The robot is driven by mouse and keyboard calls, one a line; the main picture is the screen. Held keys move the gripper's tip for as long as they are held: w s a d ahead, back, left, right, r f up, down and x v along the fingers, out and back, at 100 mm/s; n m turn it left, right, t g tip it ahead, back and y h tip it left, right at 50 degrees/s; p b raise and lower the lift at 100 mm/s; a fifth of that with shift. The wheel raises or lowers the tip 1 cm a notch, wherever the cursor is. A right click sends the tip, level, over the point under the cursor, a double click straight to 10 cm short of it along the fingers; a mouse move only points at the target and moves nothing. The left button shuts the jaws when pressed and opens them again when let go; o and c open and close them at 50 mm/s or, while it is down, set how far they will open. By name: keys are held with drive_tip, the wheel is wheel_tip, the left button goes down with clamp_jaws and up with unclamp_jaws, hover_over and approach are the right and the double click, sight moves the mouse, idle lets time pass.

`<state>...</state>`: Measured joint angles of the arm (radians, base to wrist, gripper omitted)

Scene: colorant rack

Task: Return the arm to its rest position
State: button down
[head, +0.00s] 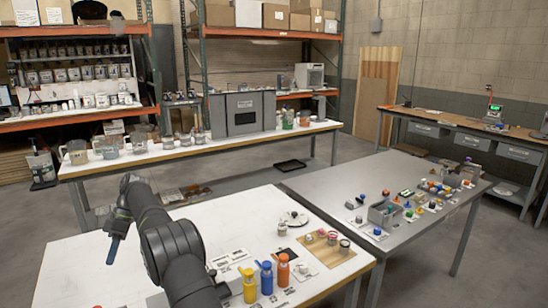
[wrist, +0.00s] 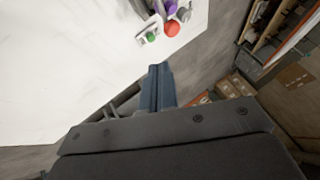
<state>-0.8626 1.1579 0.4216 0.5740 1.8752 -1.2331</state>
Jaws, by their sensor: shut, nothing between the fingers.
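My dark arm (head: 172,245) rises from the bottom of the head view and bends back down over the left part of the white table (head: 75,270). My gripper (head: 110,262) hangs from its end, blue fingers pointing down, over bare table. In the wrist view my gripper (wrist: 160,66) has its blue fingers together with nothing between them.
Yellow (head: 248,284), blue (head: 266,277) and orange (head: 283,270) bottles stand right of my arm. A wooden board (head: 318,251) holds small jars. A grey table (head: 330,180) carries a grey bin and small coloured items.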

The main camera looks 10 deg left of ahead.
wheel_tip(320, 180, down, 9)
drive_tip(key=s+m+t+y, duration=0.1)
drive_tip(key=s+m+y, duration=0.2)
drive_tip(key=m, duration=0.3)
drive_tip(key=w+d+m+t+y, duration=0.3)
drive_tip(key=w+d+m+t, duration=0.1)
drive_tip(key=m, duration=0.6)
drive_tip(key=shift+w+d+f+t, duration=0.2)
drive_tip(key=shift+w+d+t, duration=0.3)
drive_tip(key=shift+t, duration=0.6)
drive_tip(key=shift+s, duration=0.1)
idle(0.6)
